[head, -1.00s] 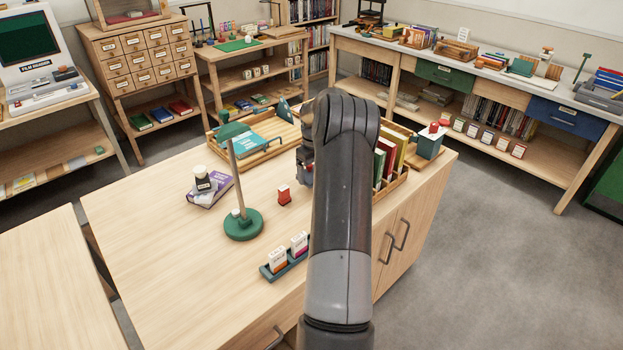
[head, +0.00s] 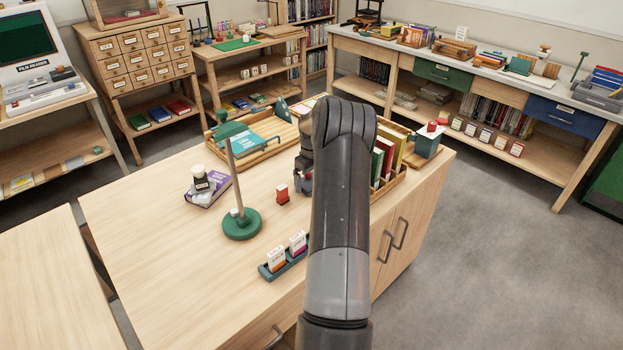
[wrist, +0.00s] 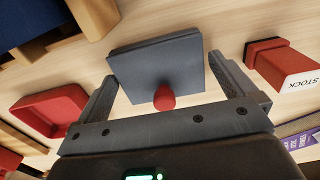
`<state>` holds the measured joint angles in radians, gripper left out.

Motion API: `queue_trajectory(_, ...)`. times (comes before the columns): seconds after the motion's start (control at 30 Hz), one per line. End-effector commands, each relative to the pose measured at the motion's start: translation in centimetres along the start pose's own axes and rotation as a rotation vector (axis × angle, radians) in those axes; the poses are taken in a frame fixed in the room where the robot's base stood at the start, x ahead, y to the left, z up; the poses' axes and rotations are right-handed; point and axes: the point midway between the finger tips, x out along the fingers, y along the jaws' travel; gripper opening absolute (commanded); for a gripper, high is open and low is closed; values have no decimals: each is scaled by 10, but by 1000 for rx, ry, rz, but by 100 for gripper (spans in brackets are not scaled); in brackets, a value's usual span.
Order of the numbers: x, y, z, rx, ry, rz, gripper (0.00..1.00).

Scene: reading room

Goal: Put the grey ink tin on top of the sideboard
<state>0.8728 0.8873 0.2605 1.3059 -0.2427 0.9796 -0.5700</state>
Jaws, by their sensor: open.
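A slate-grey, square-topped tin with a red knob (wrist: 158,68), apparently the grey ink tin, sits on the pale wood top in the wrist view. My gripper (wrist: 162,70) is open, with one finger on either side of the tin; I cannot tell whether they touch it. In the head view my gripper (head: 304,172) shows only partly beside my arm, which hides the tin. A wooden cabinet with door handles (head: 150,265) carries the tin, and a long grey-topped unit (head: 345,31) stands behind. I cannot tell which is the sideboard.
A red STOCK box (wrist: 283,62) is close to the right finger, and a red tray (wrist: 48,108) is at left. A green-based post (head: 242,224), a card holder (head: 284,266), a wooden tray (head: 262,152) and a book rack (head: 392,180) stand around. The cabinet's front left is clear.

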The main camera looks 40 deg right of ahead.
Motion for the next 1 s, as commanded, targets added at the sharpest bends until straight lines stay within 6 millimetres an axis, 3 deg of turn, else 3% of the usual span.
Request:
queue_trajectory(0.17,-12,1,0,0,2,2,100)
queue_trajectory(0.5,-83,0,-1,0,3,3,100)
queue_trajectory(0.7,-113,0,0,0,2,2,100)
queue_trajectory(1.0,-123,0,0,0,0,0,100)
